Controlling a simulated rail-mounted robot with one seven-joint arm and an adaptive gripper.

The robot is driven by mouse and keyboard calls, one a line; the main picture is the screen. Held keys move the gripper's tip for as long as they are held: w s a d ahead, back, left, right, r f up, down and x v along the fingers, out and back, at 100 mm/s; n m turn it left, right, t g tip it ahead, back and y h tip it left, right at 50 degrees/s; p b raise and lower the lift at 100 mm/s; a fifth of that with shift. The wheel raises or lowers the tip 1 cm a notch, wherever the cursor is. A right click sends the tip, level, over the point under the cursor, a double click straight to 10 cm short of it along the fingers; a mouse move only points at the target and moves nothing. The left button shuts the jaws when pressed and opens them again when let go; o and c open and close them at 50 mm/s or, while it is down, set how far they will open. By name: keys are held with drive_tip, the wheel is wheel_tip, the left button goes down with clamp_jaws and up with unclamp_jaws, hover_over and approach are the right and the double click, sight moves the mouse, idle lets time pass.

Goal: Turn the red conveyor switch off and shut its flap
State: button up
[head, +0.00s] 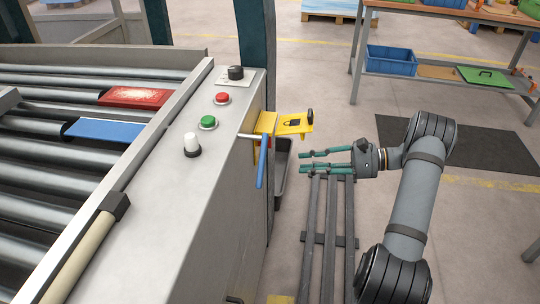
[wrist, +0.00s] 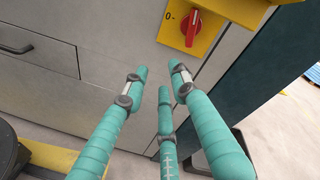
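The red switch (wrist: 190,29) is a rotary knob on a yellow plate (wrist: 172,36) on the grey cabinet side, in the wrist view. Its grip stands roughly upright; a "0" mark is to its left. In the head view, the yellow flap (head: 294,124) stands open, sticking out from the cabinet, with a black catch on it; only a sliver of red shows below. In the wrist view the flap (wrist: 244,10) shows at the top right. My gripper (head: 312,160), with teal fingers, is open and empty, to the right of the switch and apart from it. In the wrist view the fingers (wrist: 160,78) point towards the cabinet below the switch.
A blue-handled lever (head: 262,165) hangs beside the switch. The cabinet top carries red (head: 222,98) and green (head: 208,122) buttons and a black knob (head: 236,72). A roller conveyor (head: 50,190) is at left.

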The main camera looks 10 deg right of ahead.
sight(271, 140)
wheel_tip(271, 140, up, 5)
drive_tip(key=w+m+t+y, duration=0.1)
drive_tip(key=w+m+t, duration=0.1)
drive_tip(key=m, duration=0.8)
drive_tip(key=x, duration=1)
drive_tip(key=shift+w+r, duration=0.1)
drive_tip(key=shift+r, duration=0.05)
drive_tip(key=c, duration=0.3)
clamp_jaws()
